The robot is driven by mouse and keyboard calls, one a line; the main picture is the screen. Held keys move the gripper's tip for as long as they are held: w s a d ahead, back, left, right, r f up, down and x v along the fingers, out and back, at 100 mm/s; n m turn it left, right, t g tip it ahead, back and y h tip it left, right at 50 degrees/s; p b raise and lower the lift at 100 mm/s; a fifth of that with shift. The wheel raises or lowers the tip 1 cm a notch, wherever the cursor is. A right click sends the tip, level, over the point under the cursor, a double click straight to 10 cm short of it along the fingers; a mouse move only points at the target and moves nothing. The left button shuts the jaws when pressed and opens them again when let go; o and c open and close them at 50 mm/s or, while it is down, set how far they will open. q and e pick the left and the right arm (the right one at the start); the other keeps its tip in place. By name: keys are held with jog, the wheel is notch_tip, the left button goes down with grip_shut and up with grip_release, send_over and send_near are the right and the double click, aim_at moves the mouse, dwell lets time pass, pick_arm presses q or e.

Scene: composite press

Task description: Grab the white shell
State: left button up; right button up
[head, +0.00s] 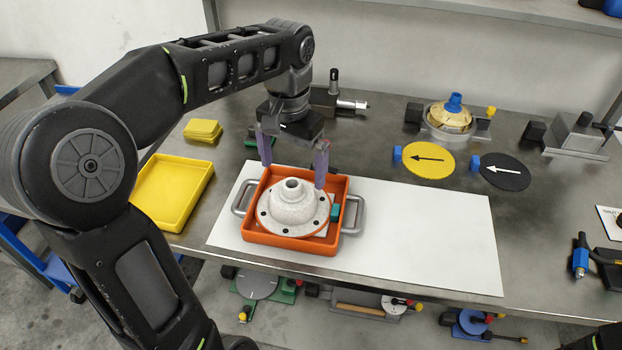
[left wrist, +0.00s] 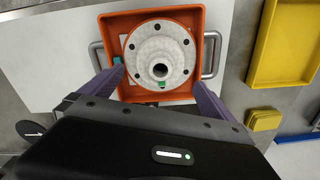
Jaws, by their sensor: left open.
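The white shell (head: 292,205) is a speckled, domed, flanged part with a short open neck and dark bolt holes. It sits upright in the orange tray (head: 254,236), and it also shows in the left wrist view (left wrist: 177,45). My left gripper (head: 293,176) is open above the tray, its two purple fingers apart. In the left wrist view my left gripper (left wrist: 158,80) has one finger on each side of the shell's near part, with nothing held between them. I cannot tell whether the fingers touch the shell or tray. My right gripper is not in view.
The orange tray has grey side handles (head: 353,216) and lies on a white sheet (head: 430,230). A yellow tray (head: 172,190) is at the left, with yellow blocks (head: 203,130) behind it. Yellow (head: 429,159) and black (head: 505,171) arrow discs lie right. The sheet's right part is clear.

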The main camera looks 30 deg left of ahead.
aim_at(293, 183)
pick_arm(q)
jog(key=shift+w, duration=0.15)
jog(key=shift+s+r, duration=0.1)
jog(key=shift+s, duration=0.1)
jog(key=shift+f, duration=1.3)
jog(key=shift+s+f, duration=0.1)
jog(key=shift+f, duration=2.55)
jog(key=shift+c, duration=0.6)
